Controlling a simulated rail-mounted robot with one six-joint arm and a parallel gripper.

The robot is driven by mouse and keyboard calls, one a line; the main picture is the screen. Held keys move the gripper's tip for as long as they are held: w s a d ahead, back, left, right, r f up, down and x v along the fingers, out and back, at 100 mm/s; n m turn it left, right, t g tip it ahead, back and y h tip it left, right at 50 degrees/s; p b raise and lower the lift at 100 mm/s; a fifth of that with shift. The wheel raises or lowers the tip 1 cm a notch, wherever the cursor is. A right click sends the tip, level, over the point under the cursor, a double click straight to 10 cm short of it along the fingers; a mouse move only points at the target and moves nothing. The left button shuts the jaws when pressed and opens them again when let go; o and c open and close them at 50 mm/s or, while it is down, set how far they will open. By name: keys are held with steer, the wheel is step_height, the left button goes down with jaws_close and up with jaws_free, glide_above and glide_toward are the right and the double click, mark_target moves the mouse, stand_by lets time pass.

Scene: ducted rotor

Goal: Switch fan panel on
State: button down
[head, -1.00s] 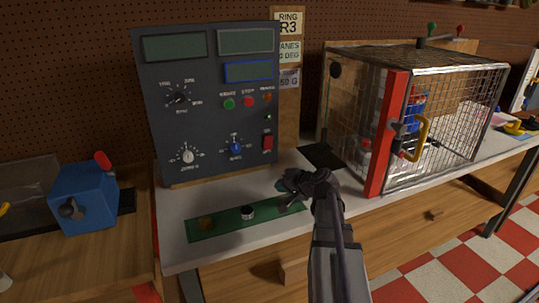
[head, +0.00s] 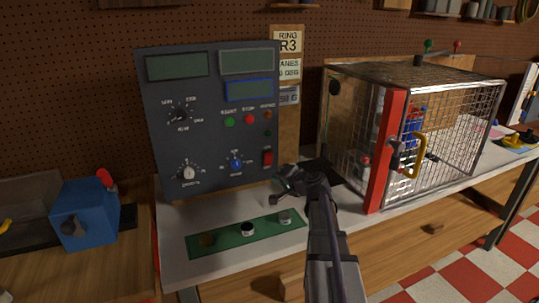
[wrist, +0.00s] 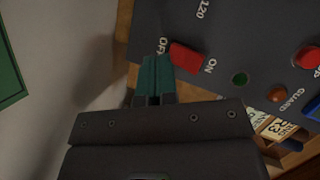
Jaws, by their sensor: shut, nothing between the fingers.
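The dark grey fan panel (head: 212,120) stands upright at the back of the bench. Its red rocker switch (head: 268,158) is at its lower right. In the wrist view the red switch (wrist: 187,57) lies between the labels OFF and ON. I cannot tell which way it is tipped. My gripper (head: 276,193) is below and in front of the switch. In the wrist view my gripper's (wrist: 155,62) teal fingers are shut and empty, their tips close to the switch's OFF end. I cannot tell whether they touch. The panel displays look blank.
A wire cage (head: 455,120) with a red post (head: 387,150) and yellow handle stands right of my arm. A green mat (head: 220,238) with small parts lies in front of the panel. A blue box (head: 85,214) is at left. A green button and a red one sit above the switch.

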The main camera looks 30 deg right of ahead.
mark_target(265, 161)
steer(key=shift+w+d+r+p, duration=0.1)
steer(key=shift+w+r+p, duration=0.25)
steer(key=shift+w, duration=0.4)
steer(key=shift+w+d+r+p, duration=0.1)
steer(key=shift+w+r+p, duration=0.2)
steer(key=shift+w, duration=0.45)
steer(key=shift+w+d+r+p, duration=0.1)
steer(key=shift+w+r+p, duration=0.1)
steer(key=shift+w+r, duration=0.4)
steer(key=shift+w+f, duration=0.1)
steer(key=shift+w, duration=0.1)
steer(key=shift+w, duration=0.3)
steer(key=shift+w+d+r+p, duration=0.1)
steer(key=shift+w+r+p, duration=0.2)
steer(key=shift+w+p, duration=0.1)
stand_by(0.7)
steer(key=shift+s+f+b, duration=0.4)
steer(key=shift+s, duration=0.4)
steer(key=s, duration=0.1)
steer(key=s+f+b, duration=0.1)
steer(key=s, duration=0.1)
steer(key=s+f+b, duration=0.1)
steer(key=shift+s+a, duration=0.25)
steer(key=shift+a, duration=0.15)
